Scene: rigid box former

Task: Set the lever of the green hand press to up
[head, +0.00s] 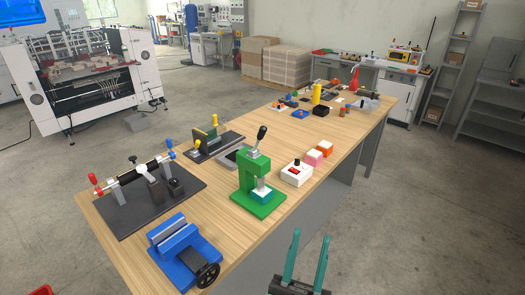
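The green hand press (254,182) stands on the wooden workbench (225,215), near its right-hand front edge. Its lever (259,138) has a black knob and points upward, leaning a little to the right. A small pale block (262,192) sits under the press head on the green base. My gripper (308,240) is at the bottom of the picture, in front of the bench edge and apart from the press. Its two teal fingers are spread with nothing between them.
A blue vise (182,250) with a black handwheel stands left of the press. A white box with a red switch (296,173) and pink blocks (314,157) stand to its right. A dark fixture plate (145,205) lies at the left. The floor right of the bench is clear.

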